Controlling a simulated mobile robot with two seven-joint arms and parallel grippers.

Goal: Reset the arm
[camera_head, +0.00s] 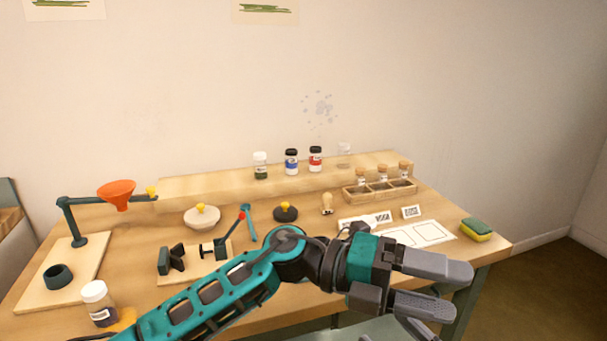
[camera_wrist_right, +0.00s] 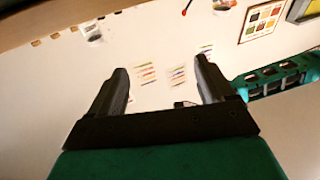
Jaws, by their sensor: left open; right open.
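My left arm (camera_head: 215,297) is teal and comes in from the lower left of the head view, stretched across the front of the table. My left gripper (camera_head: 457,291) is open and empty, its grey fingers pointing right, near the table's front right side. My right gripper (camera_wrist_right: 160,66) shows only in the right wrist view. Its two dark fingers are apart with nothing between them, in front of a pale wall.
The wooden table (camera_head: 345,221) holds a funnel stand with an orange funnel (camera_head: 117,195), a clamp (camera_head: 172,259), a white-lidded jar (camera_head: 98,302), a vial rack (camera_head: 380,188) and a sponge (camera_head: 477,229). Several jars stand on the back shelf (camera_head: 215,185).

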